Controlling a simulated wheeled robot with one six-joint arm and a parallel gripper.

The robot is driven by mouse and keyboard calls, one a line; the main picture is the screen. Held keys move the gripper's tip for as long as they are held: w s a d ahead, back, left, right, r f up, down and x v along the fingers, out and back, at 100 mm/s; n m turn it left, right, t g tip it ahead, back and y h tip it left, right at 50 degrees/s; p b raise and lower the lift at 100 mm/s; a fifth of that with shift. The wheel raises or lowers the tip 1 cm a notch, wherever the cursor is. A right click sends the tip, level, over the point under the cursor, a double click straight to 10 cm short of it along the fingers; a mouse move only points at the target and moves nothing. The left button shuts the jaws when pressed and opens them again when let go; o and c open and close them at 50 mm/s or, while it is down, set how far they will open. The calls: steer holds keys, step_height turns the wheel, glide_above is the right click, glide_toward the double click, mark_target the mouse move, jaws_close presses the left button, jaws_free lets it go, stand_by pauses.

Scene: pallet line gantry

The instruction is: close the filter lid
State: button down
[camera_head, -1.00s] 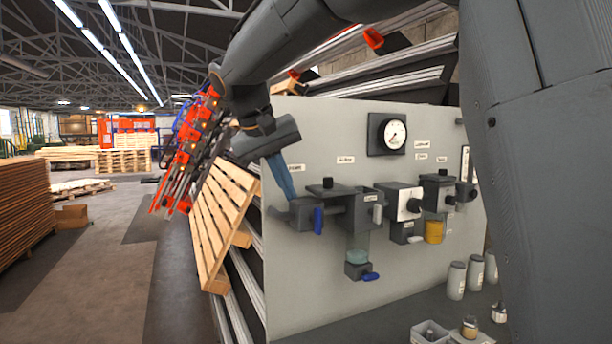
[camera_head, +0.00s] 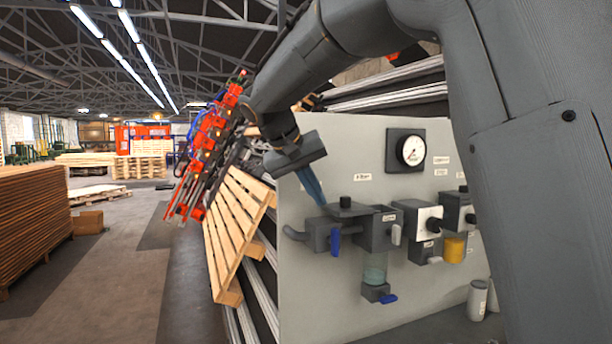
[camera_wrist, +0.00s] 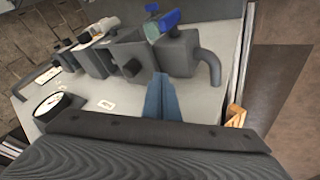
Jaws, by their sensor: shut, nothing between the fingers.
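The filter (camera_head: 379,232) is a dark grey block on the panel with a clear bowl (camera_head: 375,268) below it. A flat dark plate with a knob, which looks like the filter lid (camera_head: 349,209), sits level at the block's upper left, seemingly swung aside from its top. My gripper (camera_head: 321,203) has blue fingers, shut and empty, pointing down just left of the lid. They show in the wrist view (camera_wrist: 160,82) beside the grey inlet block (camera_wrist: 179,52). I cannot tell whether the fingertips touch anything.
A blue handle (camera_head: 335,241) and a bent pipe (camera_head: 294,233) are at the inlet block. A regulator (camera_head: 418,219), an amber bowl (camera_head: 454,248) and a gauge (camera_head: 405,150) are to the right. A wooden pallet (camera_head: 236,232) leans left of the panel.

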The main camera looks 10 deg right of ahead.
mark_target(365, 206)
steer(key=shift+s+d+r, duration=0.15)
steer(key=shift+d, duration=0.25)
steer(key=shift+s+d+r, duration=0.1)
steer(key=shift+d+r, duration=0.05)
steer(key=shift+d, duration=0.25)
steer(key=shift+d+f+p, duration=0.15)
steer(key=shift+d+p, duration=0.35)
steer(key=shift+d, duration=0.2)
steer(key=d, duration=0.3)
steer(key=w+d, duration=0.1)
steer(key=d, duration=0.2)
steer(key=w+d+b, duration=0.1)
steer(key=d, duration=0.3)
